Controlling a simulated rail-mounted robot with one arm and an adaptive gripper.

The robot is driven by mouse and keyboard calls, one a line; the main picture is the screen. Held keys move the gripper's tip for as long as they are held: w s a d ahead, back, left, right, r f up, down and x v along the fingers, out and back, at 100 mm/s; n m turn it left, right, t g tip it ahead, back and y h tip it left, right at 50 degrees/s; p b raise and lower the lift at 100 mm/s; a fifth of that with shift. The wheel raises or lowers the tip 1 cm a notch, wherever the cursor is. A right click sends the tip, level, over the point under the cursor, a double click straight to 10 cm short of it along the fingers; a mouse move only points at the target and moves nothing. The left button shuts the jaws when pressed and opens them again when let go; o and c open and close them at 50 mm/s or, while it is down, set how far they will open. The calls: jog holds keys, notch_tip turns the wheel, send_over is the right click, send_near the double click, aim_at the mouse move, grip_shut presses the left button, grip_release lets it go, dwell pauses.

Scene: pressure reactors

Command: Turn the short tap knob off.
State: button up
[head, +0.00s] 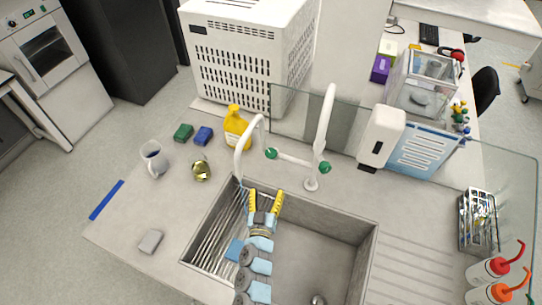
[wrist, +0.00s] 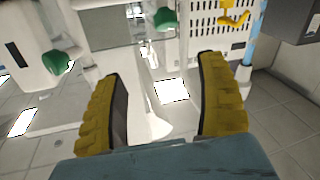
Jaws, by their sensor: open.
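A white tap stands behind the sink, with a short curved spout (head: 243,150) on the left and a tall spout (head: 325,115) on the right. A green knob (head: 271,153) sits by the short spout; a second green knob (head: 325,167) is at the tall spout's base. A faint bluish streak shows below the short spout's end. My gripper (head: 265,203) is open and empty over the sink, in front of the knobs and apart from them. The wrist view shows a green knob (wrist: 166,19) beyond my gripper (wrist: 159,75) and another green knob (wrist: 57,62) at left.
The sink (head: 365,250) lies below my arm. A yellow bottle (head: 236,127) stands left of the tap. A clear glass screen (head: 300,115) rises behind it, with a white dispenser (head: 381,137) to the right. A mug (head: 152,156) stands on the left counter.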

send_near(270, 156)
jog(key=shift+y, duration=0.4)
jog(key=shift+w+d+r, duration=0.1)
jog(key=shift+w+d, duration=0.1)
jog(key=shift+w, duration=0.5)
jog(key=shift+w+d, duration=0.15)
jog(key=shift+w, duration=0.55)
jog(key=shift+w+d+r, duration=0.1)
jog(key=shift+w+d, duration=0.1)
jog(key=shift+w, duration=0.45)
jog(key=shift+w+d+b, duration=0.25)
jog(key=shift+w+b, duration=0.25)
jog(key=shift+w, duration=0.7)
jog(key=shift+w+d+b, duration=0.25)
jog(key=shift+w+b, duration=0.25)
jog(key=shift+w, duration=0.7)
jog(key=shift+w+d+b, duration=0.3)
jog(key=shift+w+b, duration=0.2)
jog(key=shift+w, duration=0.7)
jog(key=shift+c, duration=0.3)
jog(key=c, duration=1.1)
